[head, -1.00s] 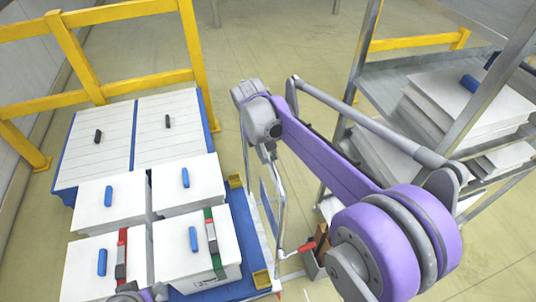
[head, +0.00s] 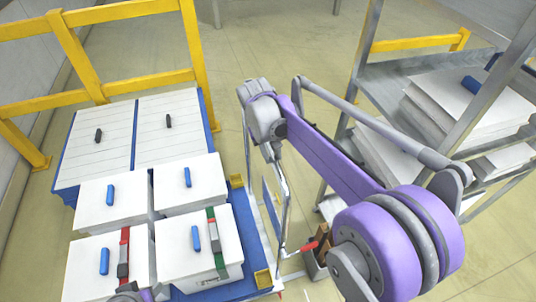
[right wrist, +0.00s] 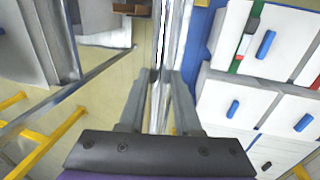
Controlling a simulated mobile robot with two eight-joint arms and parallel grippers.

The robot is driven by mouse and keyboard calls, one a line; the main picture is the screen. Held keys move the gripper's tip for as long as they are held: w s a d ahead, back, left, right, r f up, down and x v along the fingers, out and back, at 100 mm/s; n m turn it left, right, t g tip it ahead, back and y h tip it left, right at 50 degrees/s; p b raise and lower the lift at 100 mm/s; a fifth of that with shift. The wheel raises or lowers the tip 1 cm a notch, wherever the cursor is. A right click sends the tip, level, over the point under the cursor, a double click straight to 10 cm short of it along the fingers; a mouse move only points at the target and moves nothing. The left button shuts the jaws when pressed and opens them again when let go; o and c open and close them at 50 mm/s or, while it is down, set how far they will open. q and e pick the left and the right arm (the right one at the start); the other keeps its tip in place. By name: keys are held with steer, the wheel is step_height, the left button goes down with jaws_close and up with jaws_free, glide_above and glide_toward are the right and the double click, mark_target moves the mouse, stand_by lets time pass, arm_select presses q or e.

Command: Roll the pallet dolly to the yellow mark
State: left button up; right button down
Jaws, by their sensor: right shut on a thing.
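The blue pallet dolly (head: 243,222) is at the lower left centre of the head view, with yellow corner brackets (head: 262,279). White boxes (head: 186,182) with blue handles stand on it, the nearer two crossed by red and green straps. A thin metal push handle (head: 284,190) rises at its right side. My right gripper (head: 272,152) is shut on this handle; the right wrist view shows the bar between the fingers (right wrist: 158,98). A part of my left arm shows at the bottom edge, but its fingers do not. I cannot make out a yellow mark on the floor.
A metal shelf rack (head: 400,70) with white stacks (head: 465,110) stands close on the right. Yellow railings (head: 75,55) run behind the white-topped blue pallet (head: 110,140) at left. A small bin (head: 316,262) is right of the handle. Bare floor (head: 280,60) lies beyond.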

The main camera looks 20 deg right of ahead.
steer(key=shift+d, duration=0.45)
steer(key=c, duration=0.6)
jaws_free()
steer(key=shift+s+d, duration=0.1)
steer(key=shift+d, duration=0.2)
steer(key=shift+a, duration=0.2)
steer(key=r, duration=0.3)
steer(key=a+r, duration=0.1)
steer(key=r, duration=0.3)
steer(key=a+r, duration=0.1)
steer(key=r, duration=0.2)
steer(key=shift+r+p, duration=0.35)
